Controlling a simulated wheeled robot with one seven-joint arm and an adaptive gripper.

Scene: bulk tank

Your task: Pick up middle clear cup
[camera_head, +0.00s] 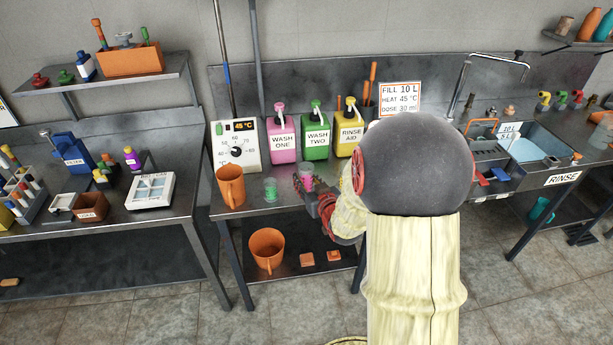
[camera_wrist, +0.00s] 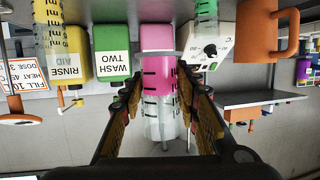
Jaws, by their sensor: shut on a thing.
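The middle clear cup (camera_wrist: 163,112) has black measuring marks and shows pink; I cannot tell how much of the pink is its contents and how much is the jug behind. It also shows as a small pink cup in the head view (camera_head: 306,172). My gripper (camera_head: 316,199) is shut on it, with one finger on each side in the wrist view (camera_wrist: 160,105). Whether its base touches the bench is unclear. Another clear cup (camera_head: 270,187), with green, stands to its left. A clear cup with yellow (camera_wrist: 47,14) shows in the wrist view; my arm hides it in the head view.
Pink (camera_head: 282,139), green (camera_head: 316,143) and yellow (camera_head: 349,137) pump jugs stand behind the cups. A dial box (camera_head: 236,146) and an orange mug (camera_head: 231,187) are to the left. Another orange mug (camera_head: 267,247) is on the lower shelf. A sink (camera_head: 545,141) is at right.

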